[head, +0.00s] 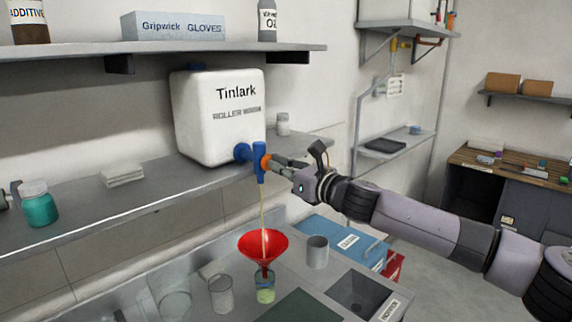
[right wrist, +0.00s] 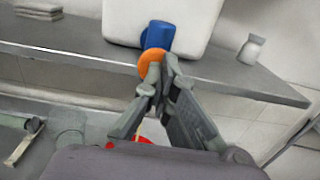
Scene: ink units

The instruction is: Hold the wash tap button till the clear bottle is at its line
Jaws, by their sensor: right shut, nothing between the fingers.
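A white Tinlark roller wash container (head: 215,120) stands on the grey shelf with a blue tap (head: 259,168) at its lower front. My right gripper (head: 276,164) is shut with its fingertips against the orange button (right wrist: 150,64) on the tap. A thin pale yellow stream (head: 263,215) runs from the tap into a red funnel (head: 264,247). The funnel sits in the mouth of the clear bottle (head: 265,285), which stands upright below. Yellow-green liquid shows in the bottle; its line is too small to make out. My left gripper is not in view.
A grey cup (head: 317,252) stands right of the funnel and a clear beaker (head: 222,295) left of the bottle. A teal jar (head: 38,205) is on the shelf at left. A dark recessed bin (head: 358,292) lies right of the bottle.

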